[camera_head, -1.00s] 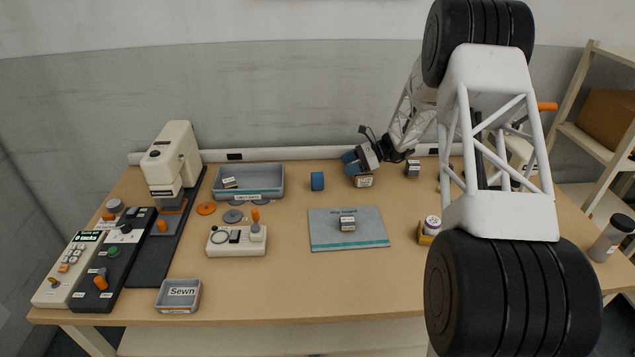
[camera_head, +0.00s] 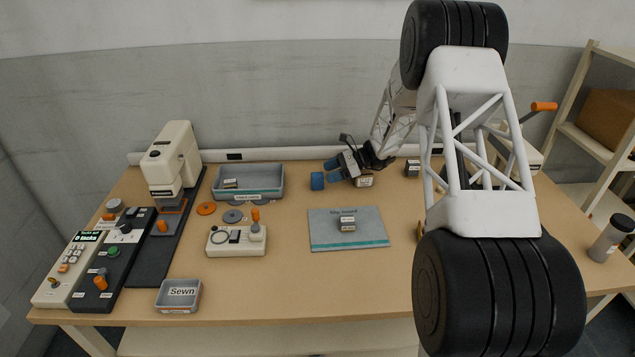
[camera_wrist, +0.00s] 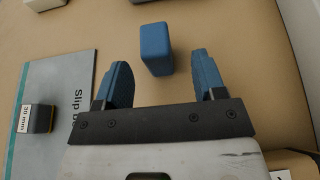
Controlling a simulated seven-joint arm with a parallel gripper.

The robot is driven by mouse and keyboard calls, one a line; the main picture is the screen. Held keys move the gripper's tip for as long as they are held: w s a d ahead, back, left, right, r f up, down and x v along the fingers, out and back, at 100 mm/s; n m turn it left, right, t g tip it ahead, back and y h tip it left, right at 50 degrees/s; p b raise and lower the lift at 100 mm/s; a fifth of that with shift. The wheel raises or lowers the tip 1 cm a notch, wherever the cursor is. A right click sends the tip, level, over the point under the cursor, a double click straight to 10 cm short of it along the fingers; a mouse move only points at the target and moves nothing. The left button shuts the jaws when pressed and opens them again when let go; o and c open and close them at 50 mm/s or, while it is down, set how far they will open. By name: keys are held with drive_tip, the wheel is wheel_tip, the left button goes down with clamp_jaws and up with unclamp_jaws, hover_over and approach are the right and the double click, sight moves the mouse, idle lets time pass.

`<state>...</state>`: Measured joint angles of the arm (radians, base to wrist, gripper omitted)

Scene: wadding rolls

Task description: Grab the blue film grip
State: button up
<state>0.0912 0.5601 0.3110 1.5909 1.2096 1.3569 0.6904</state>
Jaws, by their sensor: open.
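The blue film grip (camera_head: 317,181) is a small blue block standing on the table, right of the grey tray and behind the grey mat. In the wrist view the blue film grip (camera_wrist: 155,48) stands just beyond the fingertips, roughly midway between them. My gripper (camera_head: 333,172) is at the grip's right side, low over the table, with its blue fingers pointing left toward it. In the wrist view my gripper (camera_wrist: 162,75) is open, with nothing between its two blue fingers. I cannot tell the exact gap to the grip.
A small labelled block (camera_head: 364,181) sits close by my gripper. The grey mat (camera_head: 325,236) with another block (camera_head: 348,223) lies in front. The grey tray (camera_head: 275,183) stands left of the grip. A dark block (camera_head: 412,168) is farther right. Bare table surrounds the grip.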

sight(317, 177)
drive_tip(key=shift+a, duration=0.2)
drive_tip(key=shift+s+x, duration=0.2)
drive_tip(key=shift+x, duration=2.3)
drive_tip(key=shift+f, duration=0.1)
drive_tip(key=shift+c, duration=0.5)
drive_tip(key=c, duration=0.9)
